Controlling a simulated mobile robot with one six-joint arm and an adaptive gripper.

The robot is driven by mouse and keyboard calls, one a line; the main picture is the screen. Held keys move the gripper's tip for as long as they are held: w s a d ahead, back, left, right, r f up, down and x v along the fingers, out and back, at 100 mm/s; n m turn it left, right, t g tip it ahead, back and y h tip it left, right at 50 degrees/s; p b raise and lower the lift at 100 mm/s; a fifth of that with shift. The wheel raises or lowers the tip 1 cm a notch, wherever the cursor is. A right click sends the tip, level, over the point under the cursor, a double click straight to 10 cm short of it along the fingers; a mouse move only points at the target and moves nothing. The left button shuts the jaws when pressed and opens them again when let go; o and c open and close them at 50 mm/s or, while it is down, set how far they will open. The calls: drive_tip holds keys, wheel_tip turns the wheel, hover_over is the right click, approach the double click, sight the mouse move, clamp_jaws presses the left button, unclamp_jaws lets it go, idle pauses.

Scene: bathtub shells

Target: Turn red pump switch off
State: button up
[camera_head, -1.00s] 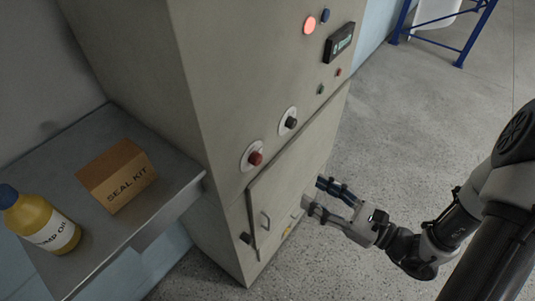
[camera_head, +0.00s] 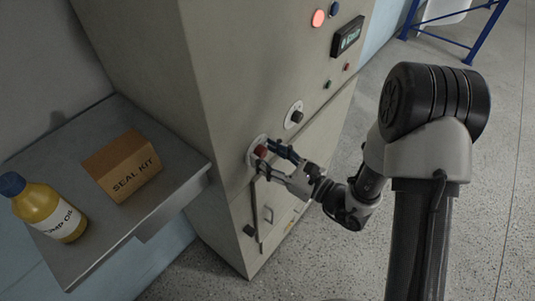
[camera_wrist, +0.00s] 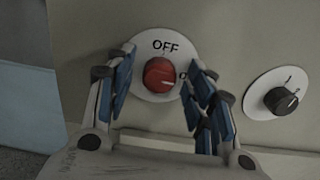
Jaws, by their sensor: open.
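The red pump switch (camera_head: 261,151) is a round red knob on a white disc on the front of the grey cabinet. In the wrist view the red knob (camera_wrist: 159,73) shows a pale pointer mark toward its lower right, and the disc reads OFF at the top and a partly hidden label at the right. My gripper (camera_head: 268,159) is at the knob. In the wrist view its blue-padded fingers (camera_wrist: 160,88) are open, one on each side of the knob. I cannot tell whether either finger touches it.
A black knob (camera_head: 297,116) on its own white disc sits to the right; it also shows in the wrist view (camera_wrist: 281,101). A cabinet door with a handle (camera_head: 268,214) lies below. A metal shelf (camera_head: 150,219) at left holds a seal kit box (camera_head: 122,165) and a yellow bottle (camera_head: 48,209).

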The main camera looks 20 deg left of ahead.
drive_tip(key=shift+a, duration=0.1)
drive_tip(key=shift+c, duration=0.3)
drive_tip(key=c, duration=1)
drive_tip(key=shift+f+n+b, duration=0.1)
drive_tip(key=shift+n+b, duration=0.4)
drive_tip(key=shift+b, duration=0.05)
drive_tip(key=n+b, duration=0.4)
drive_tip(key=b, duration=0.1)
drive_tip(key=shift+f+n+b, duration=0.15)
drive_tip(key=shift+n+b, duration=0.15)
drive_tip(key=shift+b, duration=0.05)
drive_tip(key=n+b, duration=0.2)
drive_tip(key=b, duration=0.2)
drive_tip(key=n+b, duration=0.3)
drive_tip(key=b, duration=0.1)
drive_tip(key=shift+s+f+n, duration=0.15)
drive_tip(key=shift+n, duration=0.15)
drive_tip(key=n+b, duration=0.3)
drive_tip(key=b, duration=0.1)
drive_tip(key=shift+b, duration=0.35)
drive_tip(key=shift+r+n+b, duration=0.2)
drive_tip(key=shift+n+b, duration=0.5)
drive_tip(key=shift+n, duration=1.1)
